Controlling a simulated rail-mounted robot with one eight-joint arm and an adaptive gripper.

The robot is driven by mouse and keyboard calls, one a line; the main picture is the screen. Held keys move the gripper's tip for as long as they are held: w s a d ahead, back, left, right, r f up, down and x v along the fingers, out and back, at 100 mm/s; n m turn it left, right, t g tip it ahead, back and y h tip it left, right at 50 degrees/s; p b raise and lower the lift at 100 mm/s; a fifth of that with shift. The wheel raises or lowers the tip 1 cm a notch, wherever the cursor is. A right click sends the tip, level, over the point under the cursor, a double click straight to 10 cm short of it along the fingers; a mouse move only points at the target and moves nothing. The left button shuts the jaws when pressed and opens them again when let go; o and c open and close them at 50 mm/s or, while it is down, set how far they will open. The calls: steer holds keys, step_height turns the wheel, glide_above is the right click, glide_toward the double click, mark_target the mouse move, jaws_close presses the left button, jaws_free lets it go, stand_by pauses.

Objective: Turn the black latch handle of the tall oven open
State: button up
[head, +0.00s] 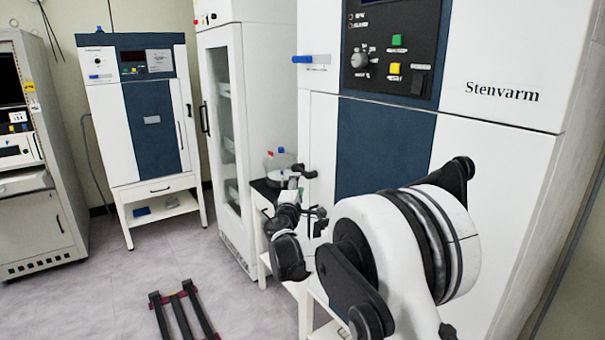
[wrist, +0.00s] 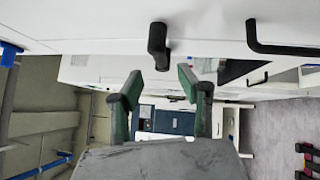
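The tall oven (head: 480,60), white with a dark blue panel, fills the right of the head view. Its black latch handle (wrist: 158,45) sticks out from the white front in the wrist view, just beyond and between my fingertips. A small black piece at the oven's left edge in the head view looks like the same handle (head: 303,171). My gripper (wrist: 160,77) is open and empty, with green-faced fingers spread apart; a gap shows between them and the handle. In the head view my gripper (head: 314,214) is small, just below the handle, partly hidden by my arm.
A black L-shaped handle (wrist: 285,45) projects from the white front to the right of the latch in the wrist view. A glass-doored cabinet (head: 222,140) and low white stand (head: 262,225) are left; floor beyond is mostly clear.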

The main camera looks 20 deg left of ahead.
mark_target(302, 172)
steer(key=x, duration=0.8)
steer(key=shift+w, duration=0.1)
steer(key=shift+c, duration=0.2)
jaws_close()
